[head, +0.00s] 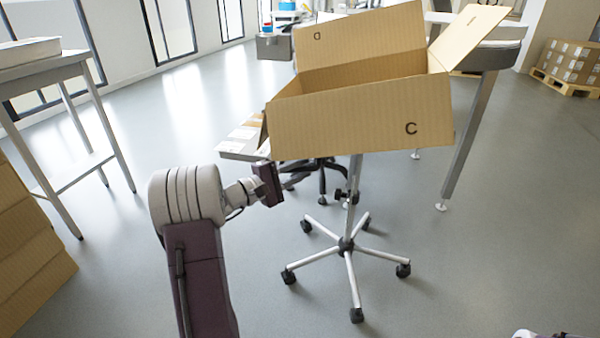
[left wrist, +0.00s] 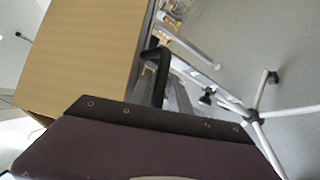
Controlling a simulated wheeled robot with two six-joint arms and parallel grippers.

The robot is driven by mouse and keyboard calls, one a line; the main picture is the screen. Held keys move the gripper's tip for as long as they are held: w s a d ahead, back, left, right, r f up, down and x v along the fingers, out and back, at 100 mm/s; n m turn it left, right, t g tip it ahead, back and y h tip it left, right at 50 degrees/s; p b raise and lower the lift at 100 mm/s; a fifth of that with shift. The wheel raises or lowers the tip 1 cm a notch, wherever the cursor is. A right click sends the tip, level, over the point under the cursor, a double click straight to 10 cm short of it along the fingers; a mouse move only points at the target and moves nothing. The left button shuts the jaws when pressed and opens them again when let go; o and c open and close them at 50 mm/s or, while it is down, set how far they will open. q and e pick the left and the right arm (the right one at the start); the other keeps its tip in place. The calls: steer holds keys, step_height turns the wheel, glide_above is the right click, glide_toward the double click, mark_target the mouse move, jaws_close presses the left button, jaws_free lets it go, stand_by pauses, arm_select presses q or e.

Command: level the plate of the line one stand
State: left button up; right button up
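The stand (head: 350,225) has a silver post, a dark clamp knob (head: 345,196) and several legs on castors. An open cardboard box marked C (head: 360,122) sits on top and hides its plate, so I cannot tell the plate's tilt. The box's lower front edge rises slightly to the right. My left gripper (head: 268,185) is just below the box's left end. In the left wrist view the box (left wrist: 85,50) is close at upper left, a black curved handle (left wrist: 158,72) is beside it, and the stand's legs (left wrist: 252,115) show at right. The fingers' opening is unclear.
Behind the stand is a second dark castor base (head: 322,178), with a grey tray of cartons (head: 238,150) to its left. A metal table (head: 45,62) is at left, stacked cartons (head: 30,250) at lower left, a round-ended table (head: 478,58) at right.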

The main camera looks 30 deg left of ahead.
arm_select(q)
jaws_close()
stand_by(1.3)
